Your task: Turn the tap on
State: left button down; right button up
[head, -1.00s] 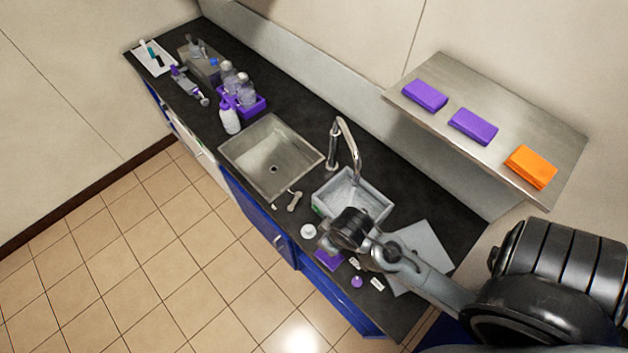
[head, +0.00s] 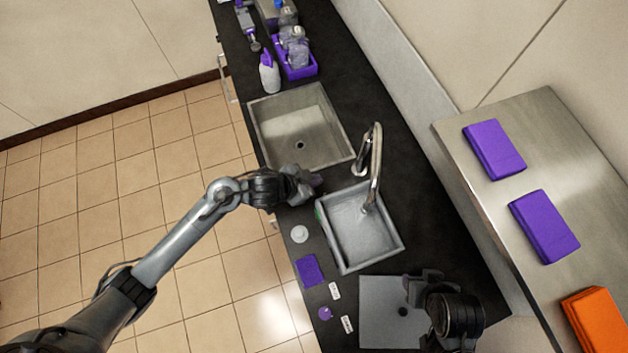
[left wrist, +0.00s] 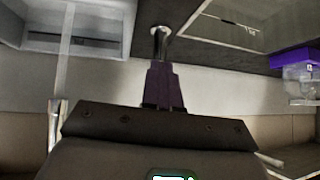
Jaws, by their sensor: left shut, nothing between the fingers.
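The chrome tap (head: 371,165) stands upright at the back of the counter. Its curved spout reaches over the grey basin (head: 393,252). My left gripper (head: 318,181) is shut and empty, above the counter in front of the tap; they look apart. In the left wrist view its purplish fingers (left wrist: 163,85) overlap the tap's post (left wrist: 160,42), hiding its upper part. A pale streak (left wrist: 65,60) beside it runs toward the grey basin; I cannot tell whether it is water. My right gripper (head: 424,284) is above the grey board, its fingers unclear.
A steel sink (head: 335,147) lies behind the left gripper. A purple rack (head: 299,70) with bottles stands beyond it. A grey board (head: 377,318) and small purple items (head: 310,271) lie nearer. A metal shelf (head: 462,135) overhangs the right side. The floor at left is clear.

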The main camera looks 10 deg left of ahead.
pick_arm(q)
jog(key=w+a+f+m+g+h+b, duration=0.1)
jog(key=w+a+f+g+b, duration=0.3)
jog(key=a+f, duration=0.25)
jog(key=a+r+n+g+b, duration=0.2)
jog(key=a, duration=0.8)
jog(key=x, duration=1)
jog(key=shift+w+d+r+b, duration=0.1)
jog(key=shift+w+d+b, duration=0.15)
jog(key=shift+d+b, duration=0.05)
jog(key=shift+s+d+r+p, duration=0.15)
jog(key=shift+s+d+p, duration=0.5)
jog(key=shift+d, duration=0.25)
jog(key=shift+s+d, duration=0.5)
jog(key=shift+d, duration=0.15)
pick_arm(e)
notch_tip(320, 180, down, 6)
jog(key=shift+f, duration=0.2)
